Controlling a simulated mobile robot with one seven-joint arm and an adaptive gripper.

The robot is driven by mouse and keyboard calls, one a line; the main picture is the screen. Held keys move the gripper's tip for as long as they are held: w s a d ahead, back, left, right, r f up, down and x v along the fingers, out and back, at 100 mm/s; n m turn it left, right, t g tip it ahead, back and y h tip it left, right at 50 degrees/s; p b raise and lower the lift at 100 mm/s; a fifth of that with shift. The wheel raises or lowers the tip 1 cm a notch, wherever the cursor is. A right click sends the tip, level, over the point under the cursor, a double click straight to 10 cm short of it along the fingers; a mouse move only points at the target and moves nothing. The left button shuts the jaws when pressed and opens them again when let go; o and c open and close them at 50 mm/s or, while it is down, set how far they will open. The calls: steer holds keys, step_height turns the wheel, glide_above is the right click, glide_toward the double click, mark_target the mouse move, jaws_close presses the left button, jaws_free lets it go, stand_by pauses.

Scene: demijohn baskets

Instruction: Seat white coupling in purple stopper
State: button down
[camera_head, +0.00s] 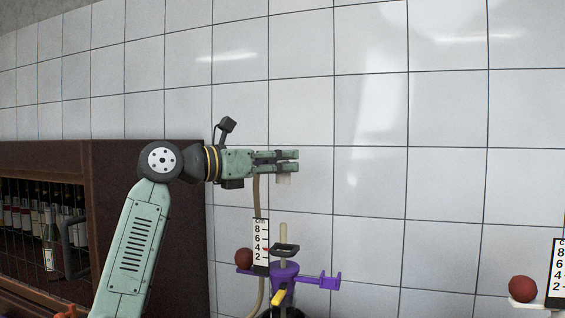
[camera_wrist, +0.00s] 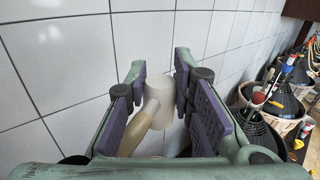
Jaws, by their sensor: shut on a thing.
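The white coupling (camera_head: 284,179) is held in my gripper (camera_head: 290,161), its lower end showing below the fingers. In the wrist view the pale coupling (camera_wrist: 158,88) sits between the finger pads of my gripper (camera_wrist: 166,92), and a beige hose (camera_wrist: 141,126) leads off it. In the head view the hose (camera_head: 256,200) hangs down behind the gripper. The purple stopper (camera_head: 285,270) is well below the coupling, with a clear gap. A pale upright tube and a black piece show above the stopper. I cannot make out the stopper in the wrist view.
A ruler card (camera_head: 261,246) and a dark red ball (camera_head: 244,258) are beside the stopper; another ball (camera_head: 522,289) and card (camera_head: 556,274) are at right. A bottle rack (camera_head: 45,225) stands left. A tiled wall is behind. The wrist view shows demijohns in baskets (camera_wrist: 264,130) at right.

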steer(key=shift+w+f+b, duration=0.1)
steer(key=shift+f+b, duration=1.95)
steer(key=shift+f, duration=1.25)
steer(key=shift+p, duration=0.45)
steer(key=shift+f+b, duration=1.35)
steer(key=shift+f, duration=0.6)
steer(key=shift+r+p, duration=0.35)
steer(key=shift+f, duration=0.3)
stand_by(1.7)
